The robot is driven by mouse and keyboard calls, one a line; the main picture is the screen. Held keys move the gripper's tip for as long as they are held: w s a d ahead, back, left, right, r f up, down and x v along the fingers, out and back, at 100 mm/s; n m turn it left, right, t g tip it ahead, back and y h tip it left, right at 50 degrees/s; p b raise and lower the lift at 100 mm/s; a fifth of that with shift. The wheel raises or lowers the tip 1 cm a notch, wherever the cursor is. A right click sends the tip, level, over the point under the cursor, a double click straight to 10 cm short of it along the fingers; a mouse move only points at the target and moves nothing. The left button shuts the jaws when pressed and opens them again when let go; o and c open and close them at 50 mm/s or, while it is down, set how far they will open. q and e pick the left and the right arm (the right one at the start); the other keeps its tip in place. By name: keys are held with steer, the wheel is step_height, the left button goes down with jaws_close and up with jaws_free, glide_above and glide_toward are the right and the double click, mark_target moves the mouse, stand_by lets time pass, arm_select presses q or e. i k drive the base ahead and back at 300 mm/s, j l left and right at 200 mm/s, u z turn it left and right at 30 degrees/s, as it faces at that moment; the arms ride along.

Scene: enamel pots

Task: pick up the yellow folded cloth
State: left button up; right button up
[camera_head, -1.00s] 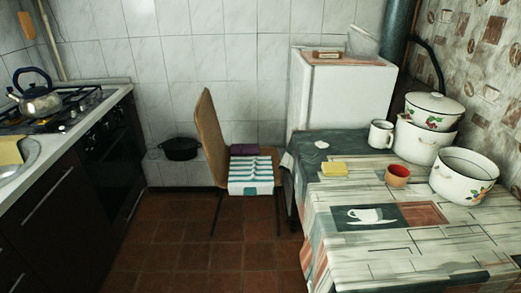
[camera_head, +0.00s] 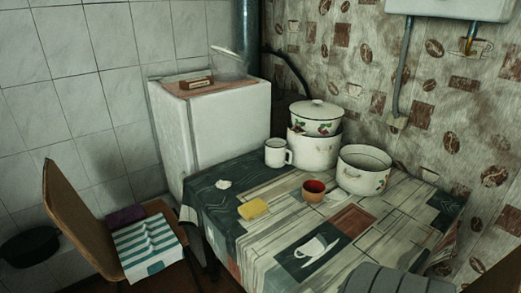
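The yellow folded cloth (camera_head: 253,209) lies flat on the patterned tablecloth of the table (camera_head: 235,235), near its left side. It is left of a small orange-red cup (camera_head: 314,190) and stands apart from it. Nothing covers it. Neither of my grippers shows in the head view.
A white enamel mug (camera_head: 277,153), stacked enamel pots (camera_head: 313,150) and an open enamel pot (camera_head: 363,171) stand behind the cloth. A small white item (camera_head: 223,184) lies to its left. A chair (camera_head: 78,215) with folded textiles stands left of the table. A grey ribbed item (camera_head: 385,281) shows at the bottom right.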

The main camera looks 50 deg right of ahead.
mark_target(256, 207)
steer(key=i+z, duration=0.15)
steer(key=z, duration=0.25)
steer(key=i+z, duration=0.2)
steer(key=z, duration=0.25)
steer(key=i+j+z, duration=0.15)
steer(key=z, duration=0.25)
steer(key=i+j+z, duration=0.15)
steer(key=z, duration=0.3)
